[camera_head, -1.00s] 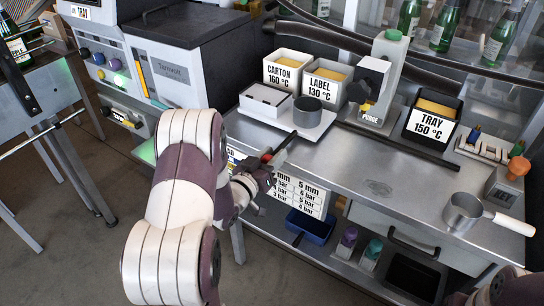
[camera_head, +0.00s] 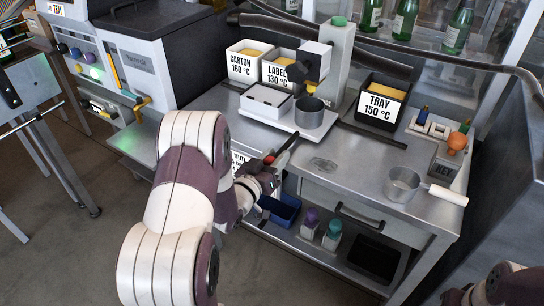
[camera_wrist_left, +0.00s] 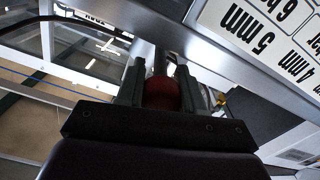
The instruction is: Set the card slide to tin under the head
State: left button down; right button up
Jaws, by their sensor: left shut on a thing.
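The card slide is a white plate (camera_head: 283,122) on the bench. It carries a white box (camera_head: 266,103) and a grey round tin (camera_head: 309,113). The head (camera_head: 301,70), dark with a white block on top, juts from a pale post. The tin appears below its nozzle; exact alignment is hard to tell. My left gripper (camera_head: 268,164) is shut on a red knob (camera_wrist_left: 161,94), at the bench's front edge by a dark bar. The knob sits between both fingers in the left wrist view. Only part of my right arm shows at the bottom right; its fingers are out of view.
Carton (camera_head: 241,66) and label (camera_head: 279,73) bins stand behind the slide. A blue bin (camera_head: 281,209) is below the bench edge.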

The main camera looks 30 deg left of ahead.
pick_arm(q)
jog(key=c, duration=1)
grip_release()
jog(key=shift+s, duration=0.15)
jog(key=s, duration=0.8)
jog(key=s+a, duration=0.1)
jog(key=s, duration=0.3)
jog(key=shift+s, duration=0.2)
